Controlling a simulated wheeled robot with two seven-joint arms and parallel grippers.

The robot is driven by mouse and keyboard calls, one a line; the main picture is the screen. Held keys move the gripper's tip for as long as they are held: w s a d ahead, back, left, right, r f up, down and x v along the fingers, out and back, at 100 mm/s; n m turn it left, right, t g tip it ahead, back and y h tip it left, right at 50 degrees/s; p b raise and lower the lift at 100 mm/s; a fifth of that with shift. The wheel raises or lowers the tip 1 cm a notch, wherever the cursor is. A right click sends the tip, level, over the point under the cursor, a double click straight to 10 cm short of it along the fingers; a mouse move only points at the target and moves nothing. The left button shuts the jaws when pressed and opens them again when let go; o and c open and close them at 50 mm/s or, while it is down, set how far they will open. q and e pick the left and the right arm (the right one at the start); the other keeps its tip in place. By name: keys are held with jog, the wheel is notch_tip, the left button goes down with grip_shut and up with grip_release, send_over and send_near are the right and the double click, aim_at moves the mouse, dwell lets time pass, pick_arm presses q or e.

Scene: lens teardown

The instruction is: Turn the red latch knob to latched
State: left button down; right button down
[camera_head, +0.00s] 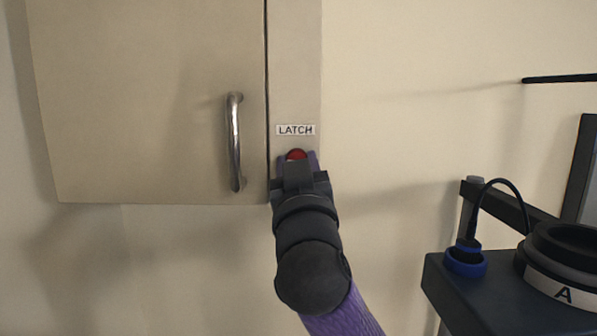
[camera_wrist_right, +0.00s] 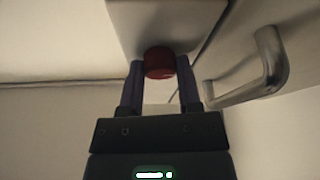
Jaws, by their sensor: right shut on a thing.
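The red latch knob (camera_head: 296,155) sits on the cabinet's right frame, just under a "LATCH" label (camera_head: 296,130). In the head view my right gripper (camera_head: 298,162) covers most of it. In the right wrist view the red knob (camera_wrist_right: 159,62) sits between the fingertips of the right gripper (camera_wrist_right: 160,70), one finger on each side, and the gripper is shut on it. Which way the knob is turned cannot be told. My left gripper is not in view.
The cabinet door (camera_head: 150,90) is closed, with a metal bar handle (camera_head: 235,142) left of the knob; the handle also shows in the right wrist view (camera_wrist_right: 262,75). At right stands a dark bench (camera_head: 475,295) with a blue-ringed stand and a round black part marked "A" (camera_head: 565,270).

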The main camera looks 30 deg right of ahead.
jog(key=m+g+h+b, duration=0.1)
jog(key=m+g+b, duration=0.1)
jog(key=m, duration=0.5)
jog(key=m+g+h+b, duration=0.2)
jog(key=m+g, duration=0.1)
jog(key=m, duration=0.5)
jog(key=m+g+h+b, duration=0.2)
jog(key=m+g, duration=0.1)
jog(key=m, duration=0.4)
jog(key=shift+w+a+r, duration=0.2)
jog(key=shift+a+r, duration=0.05)
jog(key=shift+a, duration=0.05)
jog(key=shift+m+g, duration=0.3)
jog(key=shift+m, duration=0.1)
jog(key=shift+c, duration=1.4)
grip_release()
jog(key=shift+s+b, duration=0.1)
jog(key=shift+b, duration=0.2)
jog(key=b+v, duration=0.4)
jog(key=v, duration=0.5)
jog(key=shift+s+a, duration=0.15)
jog(key=shift+a, duration=0.2)
